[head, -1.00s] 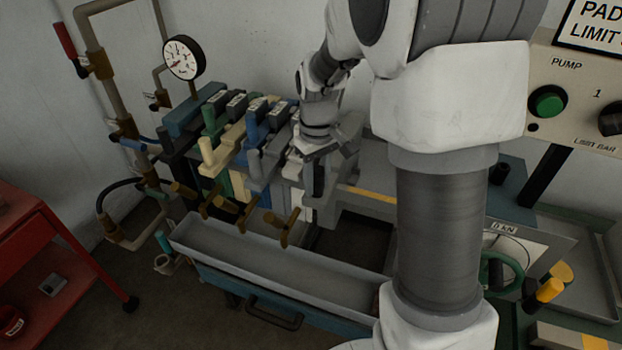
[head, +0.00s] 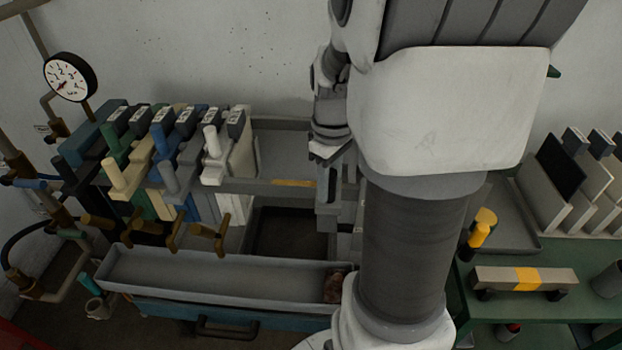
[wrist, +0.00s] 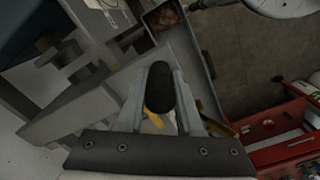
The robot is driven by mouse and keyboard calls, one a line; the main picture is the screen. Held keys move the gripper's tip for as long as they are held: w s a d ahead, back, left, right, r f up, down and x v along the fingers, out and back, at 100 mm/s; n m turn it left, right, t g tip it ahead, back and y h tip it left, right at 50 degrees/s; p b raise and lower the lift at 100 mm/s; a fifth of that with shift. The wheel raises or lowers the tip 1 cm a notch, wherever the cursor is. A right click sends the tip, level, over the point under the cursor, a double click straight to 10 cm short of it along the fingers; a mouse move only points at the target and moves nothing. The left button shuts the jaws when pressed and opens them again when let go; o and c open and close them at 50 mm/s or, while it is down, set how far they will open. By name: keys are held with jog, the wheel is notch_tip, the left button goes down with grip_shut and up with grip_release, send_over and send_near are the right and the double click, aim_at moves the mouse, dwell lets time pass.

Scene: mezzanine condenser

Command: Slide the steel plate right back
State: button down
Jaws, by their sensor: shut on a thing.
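My gripper (head: 328,178) is to the right of the plate stack, past the yellow mark on the rail. In the wrist view my gripper (wrist: 160,85) is shut on a dark rounded handle (wrist: 160,88). I take this for the handle of the steel plate. A grey upright part (head: 327,212) just below the gripper in the head view may be the plate's edge. My arm hides most of what lies behind and to its right. An open gap separates the gripper from the white end plate (head: 240,150) of the stack.
Several coloured plates with handles (head: 165,160) stand packed at left, with brass T-handles (head: 208,235) in front. A long grey drip tray (head: 190,280) lies below them. The rail (head: 265,187) is bare between stack and gripper. A green bench (head: 520,312) is at right.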

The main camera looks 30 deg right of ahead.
jog(key=c, duration=0.6)
grip_release()
jog(key=shift+r, duration=0.1)
notch_tip(320, 180, up, 17)
jog(key=shift+r+p, duration=0.15)
jog(key=shift+p, duration=0.25)
jog(key=s+a+f+m+t, duration=0.1)
jog(key=s+a+t, duration=0.1)
jog(key=a, duration=0.3)
jog(key=s+a+f+m+t, duration=0.1)
jog(key=s+a+f, duration=0.1)
jog(key=s+a, duration=0.2)
jog(key=s+a+f+m+t, duration=0.1)
jog(key=s+a+m+t, duration=0.1)
jog(key=a, duration=0.4)
jog(key=shift+s+a+f+t, duration=0.3)
jog(key=shift+s+a+f, duration=0.1)
jog(key=shift+s, duration=0.15)
